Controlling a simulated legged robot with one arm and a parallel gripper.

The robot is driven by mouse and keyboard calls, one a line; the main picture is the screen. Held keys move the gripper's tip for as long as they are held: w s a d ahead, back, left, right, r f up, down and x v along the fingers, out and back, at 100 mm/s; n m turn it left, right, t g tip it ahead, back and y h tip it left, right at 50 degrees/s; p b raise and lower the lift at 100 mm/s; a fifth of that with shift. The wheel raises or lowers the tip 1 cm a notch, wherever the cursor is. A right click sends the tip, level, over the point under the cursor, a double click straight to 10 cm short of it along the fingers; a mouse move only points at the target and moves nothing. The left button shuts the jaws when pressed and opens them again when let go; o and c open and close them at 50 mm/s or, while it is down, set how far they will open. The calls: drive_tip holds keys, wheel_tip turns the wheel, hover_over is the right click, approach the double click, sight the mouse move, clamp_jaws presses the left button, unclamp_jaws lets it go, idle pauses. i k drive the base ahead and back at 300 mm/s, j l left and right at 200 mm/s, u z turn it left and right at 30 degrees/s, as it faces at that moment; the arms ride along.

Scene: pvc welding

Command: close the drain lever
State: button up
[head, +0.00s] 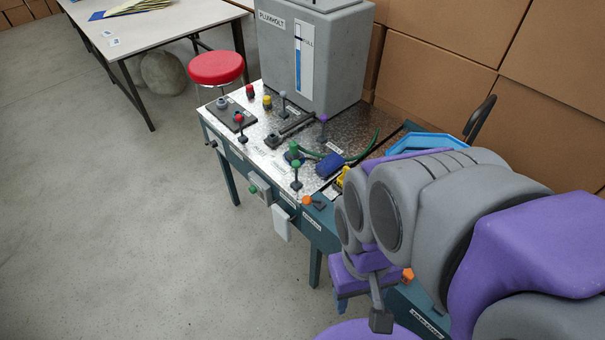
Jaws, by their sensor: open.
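Several ball-topped levers stand on the metal-topped workbench (275,150): a red-knobbed lever (240,118), a grey-knobbed lever (283,96), a purple-knobbed lever (323,119) and a green-knobbed lever (296,164). An orange-knobbed handle (307,200) sits at the bench's front edge. The labels are too small to read, so I cannot tell which is the drain lever. My purple and grey arm fills the lower right and hides the bench's right part. My gripper (365,297) hangs low at the bench's front edge, open, partly hidden by the arm, apart from the levers.
A grey tank (315,60) with a blue level gauge stands at the bench's back. A red stool (216,68) and a white table (150,28) are to the left. Cardboard boxes (445,60) line the back right. The floor (120,230) on the left is clear.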

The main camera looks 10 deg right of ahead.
sight(306, 199)
drive_tip(key=k+l+z, duration=0.15)
drive_tip(key=k+l, duration=0.25)
drive_tip(key=k+l+z, duration=0.2)
drive_tip(key=k+l, duration=0.15)
drive_tip(key=k+l+z, duration=0.15)
drive_tip(key=k+l, duration=0.15)
drive_tip(key=l, duration=0.35)
